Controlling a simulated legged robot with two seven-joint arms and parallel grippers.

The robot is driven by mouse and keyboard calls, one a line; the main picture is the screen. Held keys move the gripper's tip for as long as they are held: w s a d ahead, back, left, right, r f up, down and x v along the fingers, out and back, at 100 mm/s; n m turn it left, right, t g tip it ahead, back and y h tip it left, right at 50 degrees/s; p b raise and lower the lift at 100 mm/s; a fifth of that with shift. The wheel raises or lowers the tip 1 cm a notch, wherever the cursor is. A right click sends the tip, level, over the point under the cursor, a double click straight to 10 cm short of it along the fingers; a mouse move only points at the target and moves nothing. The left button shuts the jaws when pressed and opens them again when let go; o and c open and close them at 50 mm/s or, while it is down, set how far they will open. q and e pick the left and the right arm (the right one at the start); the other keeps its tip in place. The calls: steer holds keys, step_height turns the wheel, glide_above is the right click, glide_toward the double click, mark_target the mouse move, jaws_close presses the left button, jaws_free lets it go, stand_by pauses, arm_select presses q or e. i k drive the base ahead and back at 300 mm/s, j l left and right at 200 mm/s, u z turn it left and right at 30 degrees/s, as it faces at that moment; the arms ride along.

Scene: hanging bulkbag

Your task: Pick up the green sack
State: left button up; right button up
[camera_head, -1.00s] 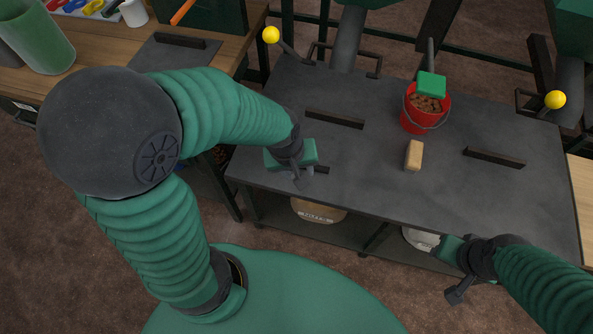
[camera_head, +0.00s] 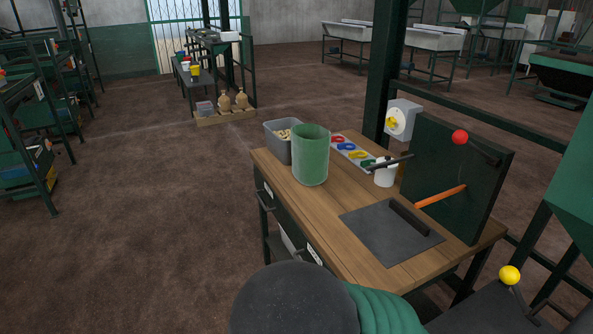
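No thing that is clearly a green sack shows in the head view. A green, open-topped cylinder (camera_head: 310,156) stands upright on the wooden workbench (camera_head: 335,255); I cannot tell whether it is a sack or a rigid container. Neither of my grippers is in view.
A grey bin (camera_head: 279,143), white cup (camera_head: 385,175), coloured tools (camera_head: 352,153) and dark plate (camera_head: 385,236) are on the bench. A dark green panel (camera_head: 455,180) rises on its right. Tan sacks (camera_head: 241,98) stand far back. Floor at left is open.

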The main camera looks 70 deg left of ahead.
mark_target(310, 142)
steer(key=u, duration=2.25)
